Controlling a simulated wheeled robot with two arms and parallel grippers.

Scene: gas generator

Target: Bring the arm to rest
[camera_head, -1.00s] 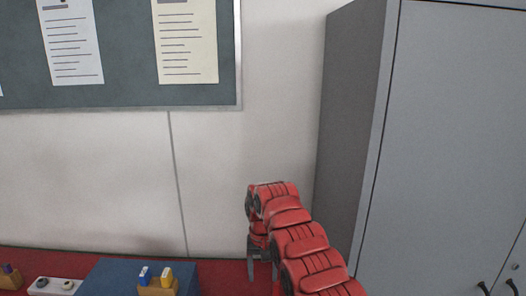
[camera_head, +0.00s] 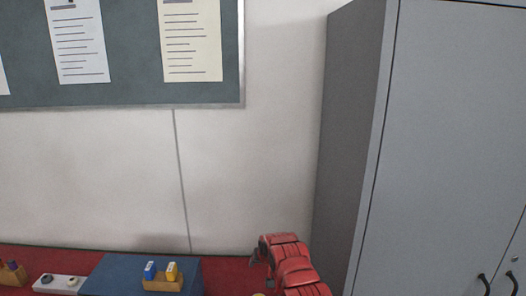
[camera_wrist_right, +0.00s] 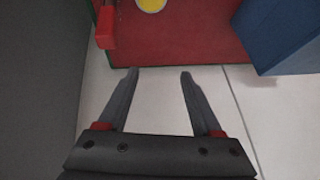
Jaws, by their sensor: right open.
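My right arm (camera_head: 289,265) is red and comes up from the bottom edge of the head view, in front of the red table and close to the grey cabinet. Its gripper is mostly hidden or cut off there. In the right wrist view my right gripper (camera_wrist_right: 158,74) shows its two grey fingers spread apart with nothing between them. Pale floor tiles show between and beyond the fingers. My left arm and gripper are not in view.
The red table (camera_head: 225,267) runs along the wall. On it are a blue box (camera_head: 120,275), a holder (camera_head: 163,284) with blue and yellow pieces, and a white strip (camera_head: 58,284). A tall grey cabinet (camera_head: 440,140) stands at right. A noticeboard (camera_head: 120,50) hangs above.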

